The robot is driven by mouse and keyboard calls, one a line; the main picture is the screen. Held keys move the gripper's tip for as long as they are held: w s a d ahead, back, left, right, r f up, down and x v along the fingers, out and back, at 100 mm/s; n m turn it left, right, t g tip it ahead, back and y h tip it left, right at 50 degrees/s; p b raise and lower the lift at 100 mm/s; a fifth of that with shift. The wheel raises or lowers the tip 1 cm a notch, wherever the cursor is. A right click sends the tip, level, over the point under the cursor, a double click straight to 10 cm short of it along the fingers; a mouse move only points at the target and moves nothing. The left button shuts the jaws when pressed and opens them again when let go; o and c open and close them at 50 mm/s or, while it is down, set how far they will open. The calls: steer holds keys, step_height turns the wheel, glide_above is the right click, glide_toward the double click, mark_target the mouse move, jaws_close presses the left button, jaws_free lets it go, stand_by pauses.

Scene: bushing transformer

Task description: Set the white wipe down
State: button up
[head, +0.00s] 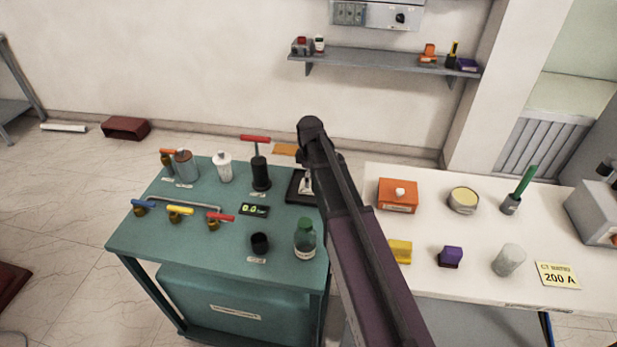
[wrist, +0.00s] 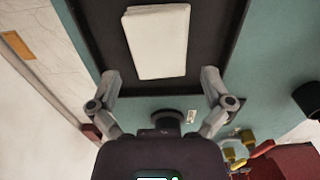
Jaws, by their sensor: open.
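The white wipe (wrist: 157,42) is a flat folded rectangle lying on a black tray (wrist: 222,42) in the wrist view. My gripper (wrist: 160,78) is open, with one finger on each side of the wipe's near end and apart from it. Nothing is held between the fingers. In the head view the tray (head: 293,189) sits at the right edge of the green table (head: 190,235), with a small part of the wipe (head: 306,184) showing. My arm hides the rest of the wipe and the gripper's fingers there.
A black cylinder with a red T-handle (head: 260,170) stands just left of the tray. A green-capped bottle (head: 305,238) and a black cup (head: 260,243) stand nearer. Several valves and canisters fill the left. A white table (head: 460,225) with an orange box (head: 397,196) stands at right.

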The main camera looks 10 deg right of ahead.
step_height(320, 180, up, 9)
steer(key=p, duration=0.8)
steer(key=shift+s, duration=0.1)
stand_by(0.7)
steer(key=s+m, duration=1.3)
steer(key=s, duration=0.6)
steer(key=shift+s+d+m, duration=0.15)
steer(key=shift+s+m, duration=0.1)
steer(key=shift+m, duration=0.05)
stand_by(0.4)
